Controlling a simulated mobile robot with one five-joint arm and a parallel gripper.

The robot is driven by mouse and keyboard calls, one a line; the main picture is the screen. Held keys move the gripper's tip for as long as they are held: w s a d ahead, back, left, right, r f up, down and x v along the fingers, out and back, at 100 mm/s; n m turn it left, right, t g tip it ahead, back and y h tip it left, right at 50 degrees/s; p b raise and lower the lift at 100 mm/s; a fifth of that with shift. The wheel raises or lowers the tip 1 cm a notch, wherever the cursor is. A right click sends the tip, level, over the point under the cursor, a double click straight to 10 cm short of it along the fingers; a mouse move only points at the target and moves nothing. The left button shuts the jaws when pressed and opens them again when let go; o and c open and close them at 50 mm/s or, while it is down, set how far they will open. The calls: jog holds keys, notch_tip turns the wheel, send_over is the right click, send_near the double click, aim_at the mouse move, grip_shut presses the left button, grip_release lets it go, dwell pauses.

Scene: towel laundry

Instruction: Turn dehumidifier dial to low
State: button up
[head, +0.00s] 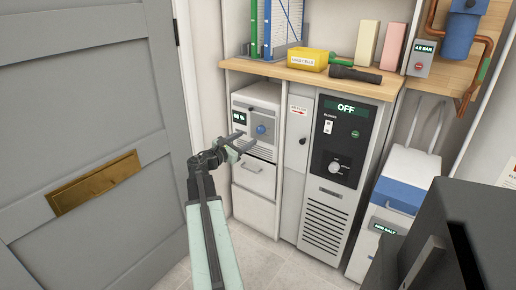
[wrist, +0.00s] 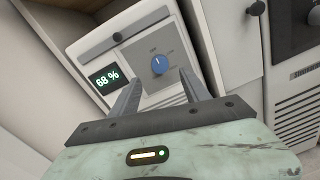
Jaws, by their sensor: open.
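The dehumidifier (head: 254,106) is a white box on a white drawer unit, under the wooden shelf, left of the centre. Its blue dial (head: 261,129) is on the front; in the wrist view the blue dial (wrist: 159,65) has a white pointer line, and its small printed labels are too small to read. A display (wrist: 104,78) left of the dial reads 68 %. My gripper (head: 240,140) is open and empty in front of the dehumidifier. In the wrist view my gripper's fingertips (wrist: 160,82) point toward the dial from below, spread to either side, apparently not touching it.
A grey door (head: 90,110) stands at the left. A dark box (head: 450,240) is at the lower right.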

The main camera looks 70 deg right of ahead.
aim_at(259, 130)
jog(key=x, duration=0.8)
jog(key=shift+a, duration=0.1)
grip_shut()
